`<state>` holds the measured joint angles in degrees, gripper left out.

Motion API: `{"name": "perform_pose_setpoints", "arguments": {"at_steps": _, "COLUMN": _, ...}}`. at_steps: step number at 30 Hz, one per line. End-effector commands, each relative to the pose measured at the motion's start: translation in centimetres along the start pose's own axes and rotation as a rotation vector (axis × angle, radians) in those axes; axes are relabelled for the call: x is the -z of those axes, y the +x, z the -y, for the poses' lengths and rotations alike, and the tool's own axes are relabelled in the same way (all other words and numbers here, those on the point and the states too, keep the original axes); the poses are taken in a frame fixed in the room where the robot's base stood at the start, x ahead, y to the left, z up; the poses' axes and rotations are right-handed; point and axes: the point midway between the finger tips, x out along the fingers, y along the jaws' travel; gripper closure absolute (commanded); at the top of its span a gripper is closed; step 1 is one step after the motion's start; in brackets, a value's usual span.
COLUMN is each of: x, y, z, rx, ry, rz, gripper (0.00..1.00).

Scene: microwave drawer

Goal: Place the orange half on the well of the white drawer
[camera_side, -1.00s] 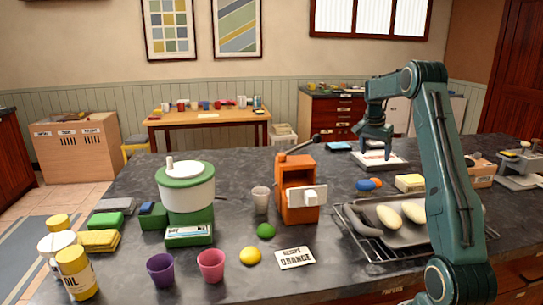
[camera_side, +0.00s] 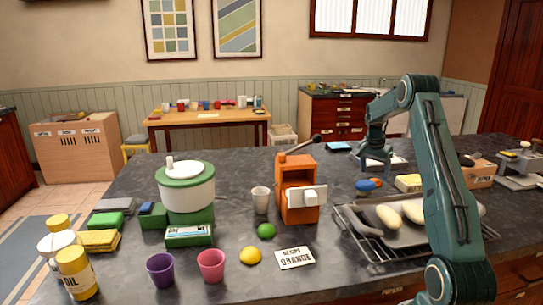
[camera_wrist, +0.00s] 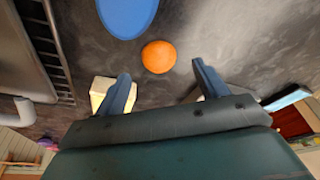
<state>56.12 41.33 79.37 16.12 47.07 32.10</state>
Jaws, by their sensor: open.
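The orange half (camera_side: 376,182) lies on the dark counter beside a blue oval thing (camera_side: 364,187). In the wrist view the orange half (camera_wrist: 158,57) shows its rounded orange top, just beyond and between my fingertips. My gripper (camera_side: 376,170) is open and empty, above and close to the orange half; its two spread fingers also show in the wrist view (camera_wrist: 160,72). The white drawer (camera_side: 307,197) sticks out of the front of the orange box (camera_side: 297,172) to the left. I cannot make out the inside of its well.
A rack with a tray (camera_side: 370,243) holding pale oval items stands in front of my gripper. A yellow block (camera_side: 409,183) lies right of the orange half.

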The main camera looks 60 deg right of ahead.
Motion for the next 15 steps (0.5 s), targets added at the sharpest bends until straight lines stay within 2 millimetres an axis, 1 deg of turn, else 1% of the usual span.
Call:
{"name": "perform_pose_setpoints", "arguments": {"at_steps": 1, "x": 0.0, "y": 0.7, "z": -0.1, "rx": -0.002, "ry": 0.000, "rz": 0.001, "gripper": 0.28}}
{"name": "perform_pose_setpoints", "arguments": {"at_steps": 6, "x": -0.1, "y": 2.6, "z": -0.1, "rx": -0.003, "ry": 0.001, "rz": 0.000, "gripper": 0.28}}
{"name": "perform_pose_setpoints", "arguments": {"at_steps": 10, "x": -0.1, "y": 3.5, "z": -0.1, "rx": -0.003, "ry": 0.000, "rz": -0.001, "gripper": 0.28}}
{"name": "perform_pose_setpoints", "arguments": {"at_steps": 15, "x": 0.0, "y": 3.6, "z": -0.1, "rx": -0.002, "ry": 0.000, "rz": -0.002, "gripper": 0.28}}
